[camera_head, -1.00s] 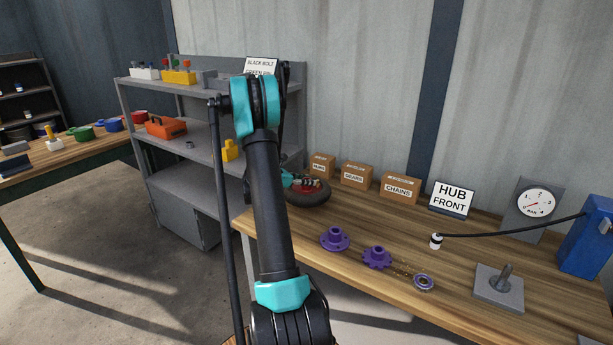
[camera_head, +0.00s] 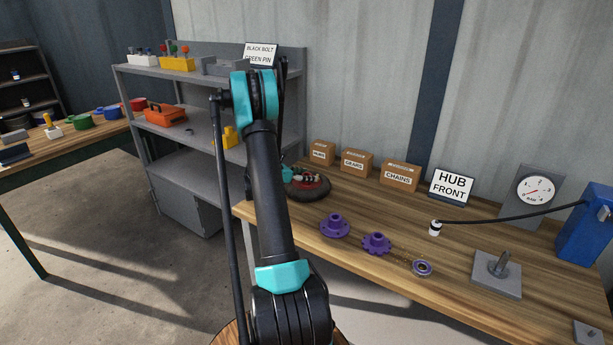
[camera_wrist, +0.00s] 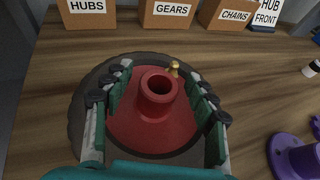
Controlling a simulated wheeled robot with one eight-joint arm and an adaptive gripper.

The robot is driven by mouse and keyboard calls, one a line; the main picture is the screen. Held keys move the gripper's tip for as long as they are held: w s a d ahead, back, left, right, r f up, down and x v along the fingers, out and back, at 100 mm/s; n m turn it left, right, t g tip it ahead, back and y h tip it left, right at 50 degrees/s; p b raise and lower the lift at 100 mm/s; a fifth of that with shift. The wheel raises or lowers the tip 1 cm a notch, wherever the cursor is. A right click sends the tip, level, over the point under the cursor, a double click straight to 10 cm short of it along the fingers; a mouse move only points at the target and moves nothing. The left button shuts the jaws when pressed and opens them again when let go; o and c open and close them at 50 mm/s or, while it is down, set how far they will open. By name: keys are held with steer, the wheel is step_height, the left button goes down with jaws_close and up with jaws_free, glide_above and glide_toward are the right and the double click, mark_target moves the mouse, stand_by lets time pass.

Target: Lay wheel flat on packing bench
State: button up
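The wheel, a dark tyre with a red hub, lies on the wooden bench (camera_head: 400,240) near its left end. In the head view the tyre (camera_head: 316,193) shows below the fingers; in the wrist view the tyre (camera_wrist: 78,112) surrounds the red hub (camera_wrist: 155,130) and its raised centre tube. A small brass-coloured valve (camera_wrist: 174,69) stands behind the tube. My gripper (camera_wrist: 160,100) is spread open over the hub, one finger on each side of the tube, with gaps to it. My arm hides part of the wheel's left side in the head view.
Boxes marked hubs (camera_head: 322,152), gears (camera_head: 357,161) and chains (camera_head: 399,176) stand behind the wheel. Purple hubs (camera_head: 335,225) (camera_head: 376,243) and a small ring (camera_head: 422,268) lie to its right. A grey shelf (camera_head: 195,160) stands left of the bench.

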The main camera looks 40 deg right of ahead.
steer(key=v, duration=1.1)
steer(key=shift+a, duration=0.1)
steer(key=s+a+m+t+y, duration=0.2)
steer(key=s+a+m+y, duration=0.4)
steer(key=s+a, duration=0.8)
steer(key=s+a+f+m+t+y, duration=0.1)
steer(key=s+a+m+t+y, duration=0.1)
steer(key=s+a+m+y, duration=0.5)
steer(key=s+a+m, duration=0.5)
steer(key=s+a, duration=0.3)
steer(key=a, duration=0.3)
steer(key=shift+a+f, duration=0.2)
steer(key=shift+a, duration=0.15)
steer(key=shift+c, duration=0.5)
